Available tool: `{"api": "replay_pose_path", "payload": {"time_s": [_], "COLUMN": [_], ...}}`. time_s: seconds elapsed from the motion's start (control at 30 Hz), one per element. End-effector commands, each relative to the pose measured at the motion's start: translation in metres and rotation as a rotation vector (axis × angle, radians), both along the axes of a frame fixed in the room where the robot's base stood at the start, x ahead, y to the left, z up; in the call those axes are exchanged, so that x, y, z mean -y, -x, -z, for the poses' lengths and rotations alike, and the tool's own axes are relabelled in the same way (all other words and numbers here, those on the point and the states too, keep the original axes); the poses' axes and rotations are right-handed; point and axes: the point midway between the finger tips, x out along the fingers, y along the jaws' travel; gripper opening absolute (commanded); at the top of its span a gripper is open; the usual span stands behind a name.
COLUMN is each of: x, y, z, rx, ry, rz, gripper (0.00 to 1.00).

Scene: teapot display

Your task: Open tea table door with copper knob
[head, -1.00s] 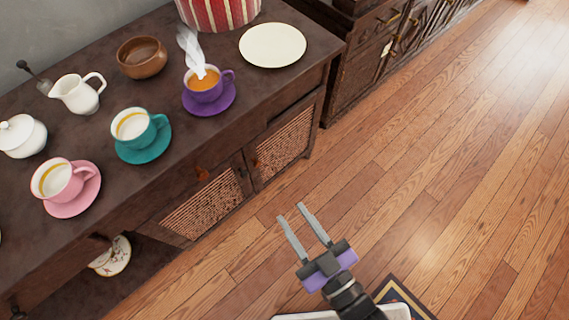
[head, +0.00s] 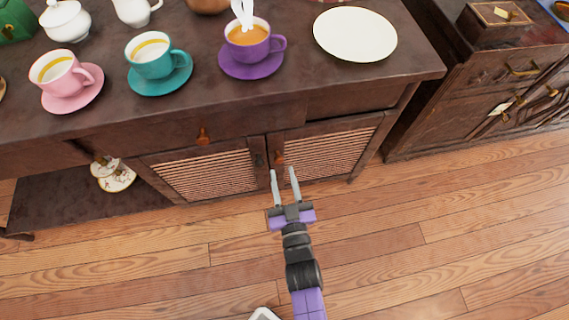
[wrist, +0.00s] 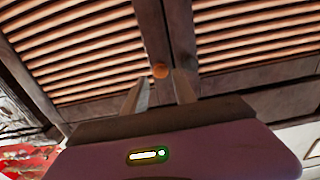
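The dark wooden tea table (head: 120,112) has two slatted doors at its front. The right door (head: 330,152) bears a small copper knob (head: 279,158) near its inner edge. The left door (head: 205,176) has a dark knob (head: 258,160) beside the gap. Both doors look shut. My gripper (head: 283,171) is open, its two fingers pointing at the doors just below the copper knob in the head view. In the wrist view, the copper knob (wrist: 160,71) appears between and just beyond the fingertips (wrist: 161,80). Nothing is held.
A copper-coloured drawer knob (head: 203,136) sits above the left door. On the tabletop stand a purple cup (head: 248,42), a teal cup (head: 155,62), a pink cup (head: 62,76) and a white plate (head: 355,34). Another cabinet (head: 490,85) stands at right. The wooden floor (head: 430,240) is clear.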

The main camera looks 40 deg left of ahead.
Motion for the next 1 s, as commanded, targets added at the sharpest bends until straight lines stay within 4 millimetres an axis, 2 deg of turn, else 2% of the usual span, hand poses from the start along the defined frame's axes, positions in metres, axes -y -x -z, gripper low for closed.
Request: {"api": "replay_pose_path", "payload": {"time_s": [0.1,0.3,0.63,0.8,1.0], "x": [-0.014,-0.028,-0.03,-0.03,-0.03], "y": [-0.012,-0.024,-0.026,-0.026,-0.026], "z": [0.001,0.001,0.0,0.0,0.0], "rx": [0.001,0.001,0.0,0.0,0.0], "ry": [-0.002,0.0,0.0,0.0,0.0], "rz": [0.0,0.0,0.001,0.001,0.001], "gripper": [0.33,0.33,0.33,0.0,0.0]}}
